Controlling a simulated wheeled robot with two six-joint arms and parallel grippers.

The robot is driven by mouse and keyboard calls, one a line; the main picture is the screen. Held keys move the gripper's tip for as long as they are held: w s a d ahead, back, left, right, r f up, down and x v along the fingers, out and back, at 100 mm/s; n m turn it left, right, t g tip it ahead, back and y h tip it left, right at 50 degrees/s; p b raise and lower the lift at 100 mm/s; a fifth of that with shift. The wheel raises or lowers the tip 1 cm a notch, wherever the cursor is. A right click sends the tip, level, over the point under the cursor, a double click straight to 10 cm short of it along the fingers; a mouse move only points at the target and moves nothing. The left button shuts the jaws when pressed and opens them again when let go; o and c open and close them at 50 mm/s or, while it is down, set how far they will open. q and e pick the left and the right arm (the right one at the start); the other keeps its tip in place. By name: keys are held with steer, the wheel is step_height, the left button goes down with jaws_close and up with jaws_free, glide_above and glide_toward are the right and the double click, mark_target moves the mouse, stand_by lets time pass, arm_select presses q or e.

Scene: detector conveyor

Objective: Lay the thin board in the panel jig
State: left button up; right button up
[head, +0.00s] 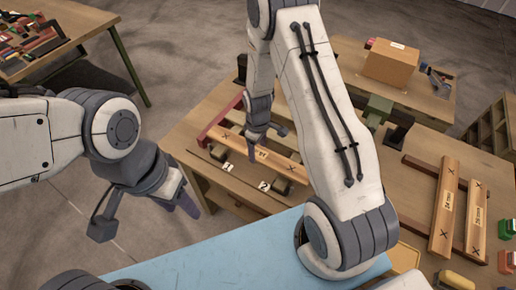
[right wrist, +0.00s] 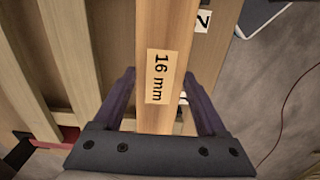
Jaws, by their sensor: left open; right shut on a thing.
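A long, light wooden board (head: 286,164) lies lengthwise over the panel jig on the middle table. In the right wrist view this board (right wrist: 165,25) carries a "16 mm" label and runs between the fingers. My right gripper (head: 268,138) is shut on it near the middle. The jig shows a red bar (head: 220,118), a dark front strip (head: 205,157) and tags 1 and 2. I cannot tell whether the board touches the jig. My left gripper (head: 146,215) is open and empty, left of the table and apart from the board.
Two more boards (head: 446,205) (head: 477,208), marked with crosses and labels I cannot read, lie on dark rails at the right. A cardboard box (head: 391,63) stands on the back table. A light blue surface (head: 240,250) is in front. A table with coloured parts (head: 45,45) is far left.

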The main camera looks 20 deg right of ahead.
mark_target(257, 152)
steer(key=shift+f+b, duration=1.2)
steer(key=shift+f, duration=0.35)
steer(key=o, duration=1.5)
step_height(257, 152, up, 10)
steer(key=shift+w+f+b, duration=0.1)
steer(key=shift+f+b, duration=0.05)
steer(key=shift+b, duration=0.7)
steer(key=shift+r, duration=0.45)
